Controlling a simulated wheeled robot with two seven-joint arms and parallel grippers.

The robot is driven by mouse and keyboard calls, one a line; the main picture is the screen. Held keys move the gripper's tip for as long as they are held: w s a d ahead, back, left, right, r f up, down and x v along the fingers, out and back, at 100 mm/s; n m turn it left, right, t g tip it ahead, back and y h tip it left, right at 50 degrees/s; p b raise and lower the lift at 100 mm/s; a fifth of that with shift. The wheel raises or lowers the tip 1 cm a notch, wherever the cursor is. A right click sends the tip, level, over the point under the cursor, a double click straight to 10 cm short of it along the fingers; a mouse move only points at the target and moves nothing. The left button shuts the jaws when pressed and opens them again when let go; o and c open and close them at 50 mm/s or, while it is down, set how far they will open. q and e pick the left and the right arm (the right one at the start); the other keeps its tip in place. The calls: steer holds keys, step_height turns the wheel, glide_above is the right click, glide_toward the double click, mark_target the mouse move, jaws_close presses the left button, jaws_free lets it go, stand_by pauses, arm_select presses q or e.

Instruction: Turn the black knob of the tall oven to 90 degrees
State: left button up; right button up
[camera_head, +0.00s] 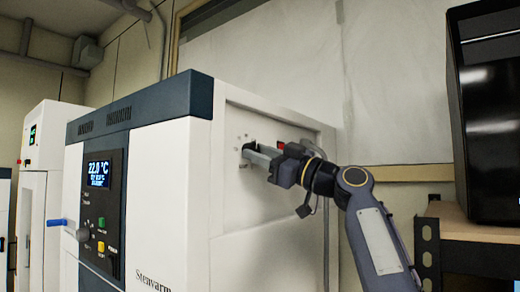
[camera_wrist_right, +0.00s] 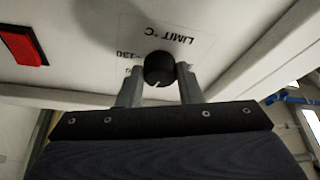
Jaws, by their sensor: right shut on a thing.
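The tall oven (camera_head: 165,170) is a white cabinet with a dark blue top band and front panel. My right gripper (camera_head: 252,155) reaches its right side panel in the head view. In the right wrist view, the black knob (camera_wrist_right: 159,68) sits between the two grey fingers of my right gripper (camera_wrist_right: 160,78), which is shut on it. A white mark shows on the knob's lower edge. "LIMIT °C" is printed beside it; part of the scale is hidden by the fingers. In the head view the knob is largely hidden by the gripper. My left gripper is not in view.
A red switch (camera_wrist_right: 22,45) is on the same panel, left of the knob in the wrist view. A display (camera_head: 98,172) reads about 22.0 °C. A black appliance (camera_head: 490,110) stands on a wooden shelf (camera_head: 462,225) at the right. Another white cabinet (camera_head: 45,150) stands left.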

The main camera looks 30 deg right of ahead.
steer(key=shift+n+g+y+p, duration=0.6)
steer(key=shift+n, duration=1.2)
steer(key=shift+w, duration=0.1)
steer(key=o, duration=1)
steer(key=shift+d, duration=0.1)
steer(key=shift+r, duration=0.1)
